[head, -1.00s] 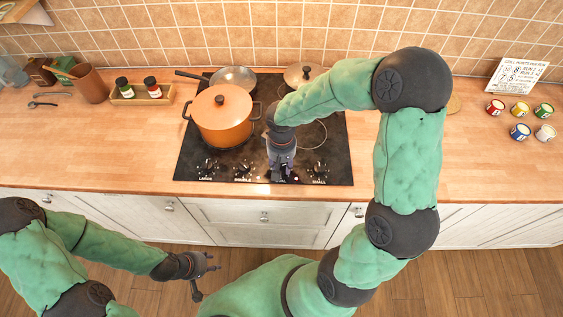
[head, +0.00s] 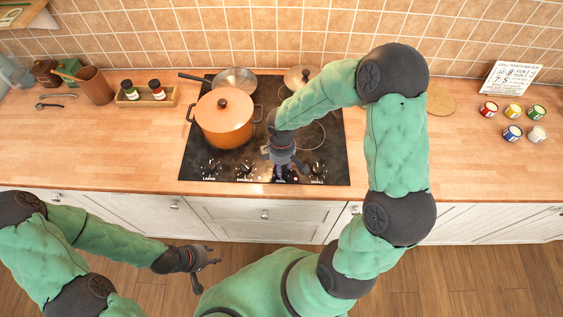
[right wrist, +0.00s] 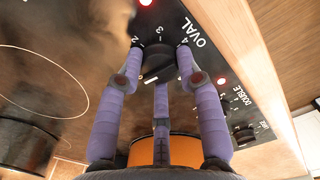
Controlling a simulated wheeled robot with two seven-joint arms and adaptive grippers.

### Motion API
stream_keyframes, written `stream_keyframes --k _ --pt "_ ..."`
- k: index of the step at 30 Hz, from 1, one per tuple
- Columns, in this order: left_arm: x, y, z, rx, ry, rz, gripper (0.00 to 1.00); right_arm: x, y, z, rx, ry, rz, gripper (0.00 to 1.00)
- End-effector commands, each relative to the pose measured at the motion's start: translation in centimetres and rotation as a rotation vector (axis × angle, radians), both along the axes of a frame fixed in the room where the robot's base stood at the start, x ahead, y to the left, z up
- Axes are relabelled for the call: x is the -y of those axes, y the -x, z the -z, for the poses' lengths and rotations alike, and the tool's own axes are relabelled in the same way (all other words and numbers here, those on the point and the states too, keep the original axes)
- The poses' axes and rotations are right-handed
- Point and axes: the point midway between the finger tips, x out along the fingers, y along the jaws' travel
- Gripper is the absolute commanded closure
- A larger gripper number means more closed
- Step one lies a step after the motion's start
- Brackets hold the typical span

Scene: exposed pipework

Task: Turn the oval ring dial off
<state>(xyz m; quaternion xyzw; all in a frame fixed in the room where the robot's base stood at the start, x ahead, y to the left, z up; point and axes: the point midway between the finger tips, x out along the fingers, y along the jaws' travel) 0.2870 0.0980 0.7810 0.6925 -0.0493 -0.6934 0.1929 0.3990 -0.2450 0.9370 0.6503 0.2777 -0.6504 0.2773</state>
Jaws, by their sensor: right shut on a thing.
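The oval ring dial (right wrist: 158,66) is a black knob on the dark cooktop panel, beside the white word OVAL, with the numbers 2, 3 and 4 around it. My right gripper (right wrist: 157,78) has its purple fingers around the dial and is shut on it. In the head view my right gripper (head: 284,168) is over the front edge of the cooktop (head: 330,165) and hides most of the dial. A red light glows on the panel near the dial. My left gripper (head: 206,268) is empty, fingers apart, in front of the cabinets.
An orange pot (head: 224,118) stands on the cooktop just left of my right arm. A pan (head: 235,80) and a lidded pot (head: 301,77) are at the back. Other dials (head: 243,169) line the front edge. Several small cans stand at the right; the counter between is mostly clear.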

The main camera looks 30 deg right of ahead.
Motion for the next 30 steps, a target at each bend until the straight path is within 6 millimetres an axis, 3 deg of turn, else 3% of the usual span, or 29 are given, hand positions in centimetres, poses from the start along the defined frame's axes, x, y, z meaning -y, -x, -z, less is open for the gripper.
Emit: stream_keyframes --k 12,29,30 --pt "0.0 0.0 -1.4 0.000 0.000 0.000 0.60 0.0 -0.1 -0.1 0.001 0.001 -0.199 0.96" --pt "0.0 0.0 -1.5 0.000 0.000 0.000 0.60 0.0 -0.1 0.0 0.002 0.001 -0.231 0.96" --pt "0.0 0.0 -1.5 0.000 0.000 0.000 0.60 0.0 -0.1 0.0 0.002 0.001 -0.231 0.61"
